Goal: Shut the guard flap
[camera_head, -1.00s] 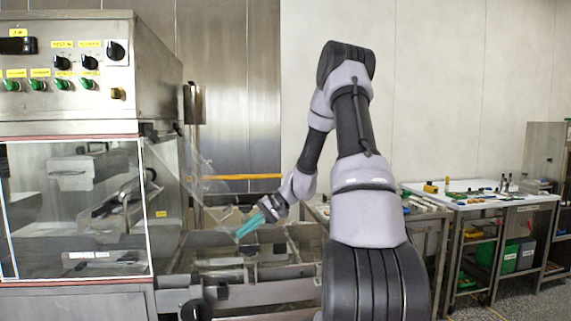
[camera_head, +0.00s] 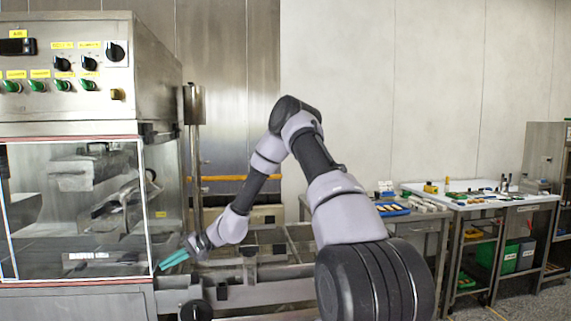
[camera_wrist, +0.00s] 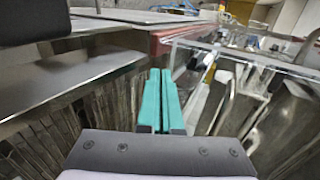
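The enrober's clear guard window (camera_head: 75,225) is on the left in the head view, with a red strip along its top edge. The clear guard flap at the machine's right end no longer stands out as a slanted sheet; it seems to hang close to the end, but its outline is hard to make out. My gripper (camera_head: 163,267) is low at the machine's right front corner, its teal fingers pointing left. In the wrist view, the fingers (camera_wrist: 161,80) lie side by side, shut, with nothing between them. Clear sheeting (camera_wrist: 255,62) is beyond them; contact cannot be told.
The control cabinet (camera_head: 70,75) with knobs is above the window. A metal conveyor frame (camera_head: 265,270) runs right from the machine, below my arm. A worktable (camera_head: 480,195) with small items stands at the far right.

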